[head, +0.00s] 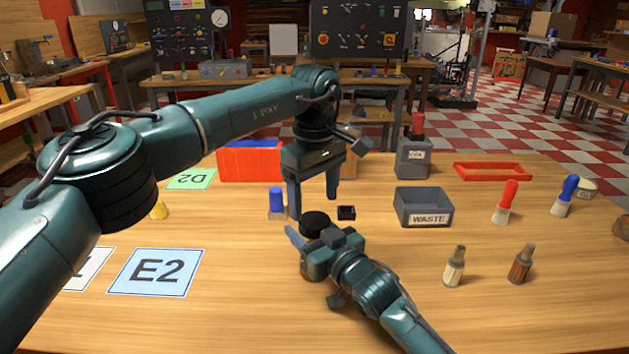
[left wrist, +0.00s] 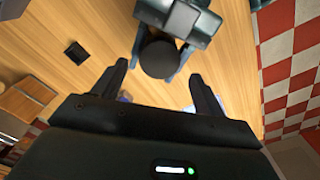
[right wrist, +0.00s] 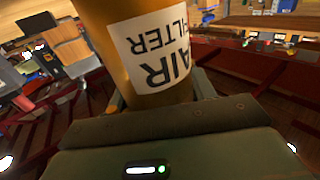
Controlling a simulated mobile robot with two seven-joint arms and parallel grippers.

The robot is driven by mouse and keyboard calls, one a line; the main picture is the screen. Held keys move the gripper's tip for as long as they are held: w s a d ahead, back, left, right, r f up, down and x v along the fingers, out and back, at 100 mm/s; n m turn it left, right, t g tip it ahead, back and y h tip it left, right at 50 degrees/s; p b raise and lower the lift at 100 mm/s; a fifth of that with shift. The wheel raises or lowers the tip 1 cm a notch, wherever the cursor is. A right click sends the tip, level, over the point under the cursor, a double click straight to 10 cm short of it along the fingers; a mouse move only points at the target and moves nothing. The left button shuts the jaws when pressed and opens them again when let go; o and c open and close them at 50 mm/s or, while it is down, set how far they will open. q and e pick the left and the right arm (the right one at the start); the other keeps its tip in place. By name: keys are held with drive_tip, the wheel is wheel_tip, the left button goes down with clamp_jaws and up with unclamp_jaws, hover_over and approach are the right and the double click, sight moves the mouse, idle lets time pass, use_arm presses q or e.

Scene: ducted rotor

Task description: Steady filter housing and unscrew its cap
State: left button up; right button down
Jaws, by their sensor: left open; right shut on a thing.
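The filter housing is an amber cylinder (right wrist: 145,88) with a white AIR FILTER label, filling the top of the right wrist view. Its round black cap (head: 315,221) sits on top, and it also shows in the left wrist view (left wrist: 160,58). My right gripper (head: 312,242) is shut on the housing's side, below the cap, and hides most of the housing in the head view. My left gripper (head: 313,205) is open and points down above the cap. In the left wrist view its fingers (left wrist: 160,74) lie to either side of the cap, seemingly without touching it.
A small black square holder (head: 346,212) lies just behind the housing. A blue-topped item (head: 277,202) stands to the left. The front left holds an E2 mat (head: 155,285).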

sight(315, 220)
use_arm(q)
drive_tip(key=shift+f, duration=2.25)
drive_tip(key=c, duration=1)
drive_tip(key=n, duration=0.6)
drive_tip(key=shift+n, duration=0.4)
drive_tip(key=o, duration=1.1)
drive_tip(key=shift+s, duration=0.1)
